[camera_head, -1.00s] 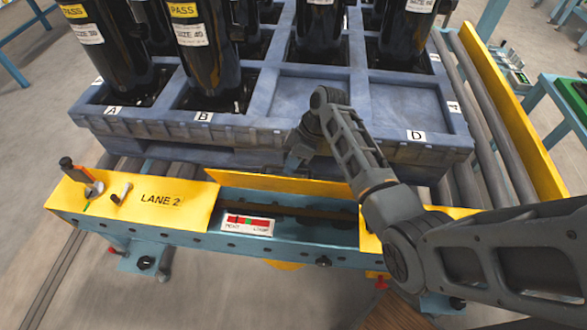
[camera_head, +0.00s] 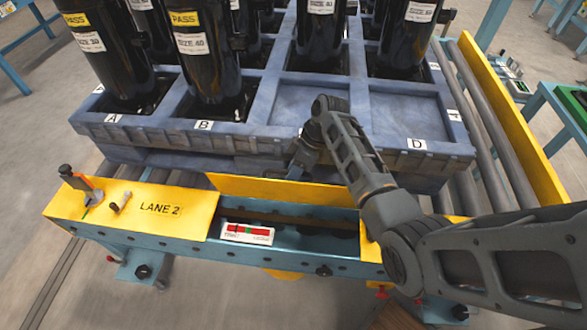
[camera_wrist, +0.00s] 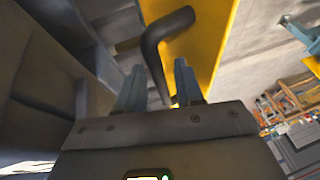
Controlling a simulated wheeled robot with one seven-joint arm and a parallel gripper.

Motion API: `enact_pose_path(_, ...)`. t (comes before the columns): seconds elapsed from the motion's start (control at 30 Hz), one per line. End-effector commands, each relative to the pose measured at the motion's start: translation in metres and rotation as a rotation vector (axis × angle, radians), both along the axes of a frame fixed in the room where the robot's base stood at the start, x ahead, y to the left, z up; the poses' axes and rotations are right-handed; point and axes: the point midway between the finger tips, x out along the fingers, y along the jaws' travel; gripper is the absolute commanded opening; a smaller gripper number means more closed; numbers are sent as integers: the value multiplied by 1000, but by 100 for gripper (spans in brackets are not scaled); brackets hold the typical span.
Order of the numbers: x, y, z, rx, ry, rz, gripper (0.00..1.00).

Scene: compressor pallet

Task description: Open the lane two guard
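The lane two guard (camera_head: 265,189) is a yellow panel on the blue conveyor frame, right of the plate marked LANE 2 (camera_head: 160,209). It stands tilted up at the back of an open slot. My gripper (camera_head: 298,163) is behind the guard's upper edge, low in front of the pallet; its fingertips are hidden in the head view. In the wrist view, my gripper (camera_wrist: 159,85) has its two fingers close on either side of a dark bent handle (camera_wrist: 152,50) beside the yellow panel (camera_wrist: 205,45).
A red, green and white indicator (camera_head: 247,232) sits in the slot. A lever with an orange part (camera_head: 80,184) stands on the left plate. The blue pallet (camera_head: 250,140) with black cylinders is just behind my gripper. Rollers (camera_head: 490,150) lie right.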

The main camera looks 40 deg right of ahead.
Motion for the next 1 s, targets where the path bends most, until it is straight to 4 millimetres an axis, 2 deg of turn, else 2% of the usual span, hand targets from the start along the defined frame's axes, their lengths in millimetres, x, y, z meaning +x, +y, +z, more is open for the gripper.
enact_pose_path(0.33,2,-2,8,-1,-7,0,40)
enact_pose_path(0.7,-9,-24,57,-1,-7,-1,40)
enact_pose_path(0.83,-11,-28,69,-1,-6,0,40)
enact_pose_path(1.0,-13,-30,73,0,-4,0,40)
